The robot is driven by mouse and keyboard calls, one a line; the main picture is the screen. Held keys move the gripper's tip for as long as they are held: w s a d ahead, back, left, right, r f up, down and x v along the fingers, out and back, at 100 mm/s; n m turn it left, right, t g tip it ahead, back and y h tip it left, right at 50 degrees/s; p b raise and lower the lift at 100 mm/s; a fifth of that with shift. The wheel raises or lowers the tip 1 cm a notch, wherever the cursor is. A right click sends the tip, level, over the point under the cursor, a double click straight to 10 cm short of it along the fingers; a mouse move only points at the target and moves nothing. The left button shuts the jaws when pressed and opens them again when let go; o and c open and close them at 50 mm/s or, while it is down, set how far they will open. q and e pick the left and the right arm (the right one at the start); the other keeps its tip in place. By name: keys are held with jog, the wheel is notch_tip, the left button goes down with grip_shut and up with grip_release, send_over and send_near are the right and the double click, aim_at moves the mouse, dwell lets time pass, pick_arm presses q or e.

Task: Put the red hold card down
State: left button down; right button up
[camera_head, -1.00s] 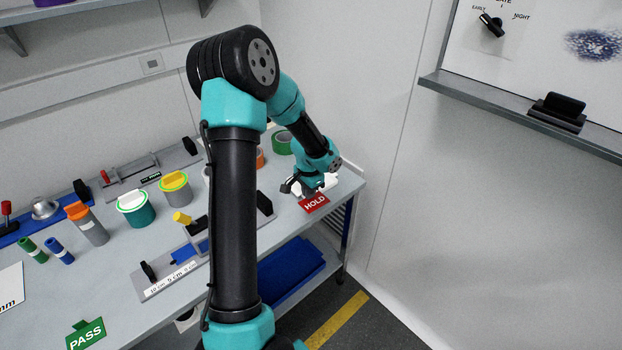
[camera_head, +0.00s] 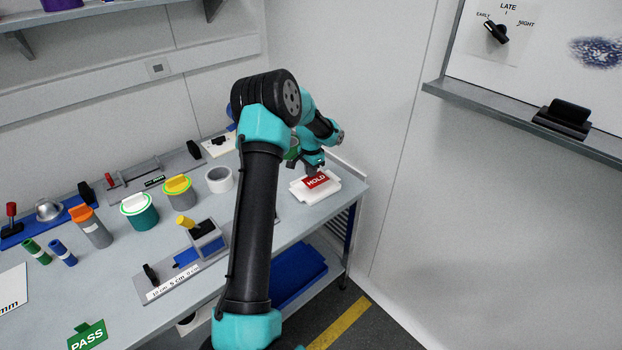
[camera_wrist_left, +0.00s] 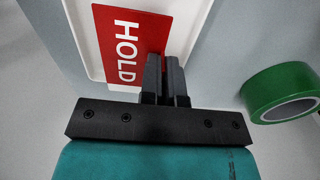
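The red hold card (camera_head: 317,180), with white lettering, is over the white tray (camera_head: 312,197) at the far right end of the bench. My left gripper (camera_head: 313,168) is shut at the card's edge. In the left wrist view, the gripper's fingers (camera_wrist_left: 166,80) are nearly together and overlap the edge of the card (camera_wrist_left: 128,45). The card looks roughly flat within the tray's rim (camera_wrist_left: 82,30). I cannot tell whether it touches the tray floor. The fingers hide part of the card's edge. My right gripper is not in view.
A green tape roll (camera_wrist_left: 282,94) stands close beside the gripper. A white roll (camera_head: 220,180), lidded canisters (camera_head: 178,191) and a slide fixture (camera_head: 185,258) stand left of my arm. A green pass card (camera_head: 87,336) is at the front. The bench's right edge is near the tray.

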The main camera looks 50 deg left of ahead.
pick_arm(q)
jog(key=shift+f, duration=1.75)
jog(key=shift+f, duration=0.15)
jog(key=c, duration=1.3)
grip_release()
jog(key=shift+c, duration=0.2)
notch_tip(320, 180, up, 12)
jog(key=shift+r, duration=0.2)
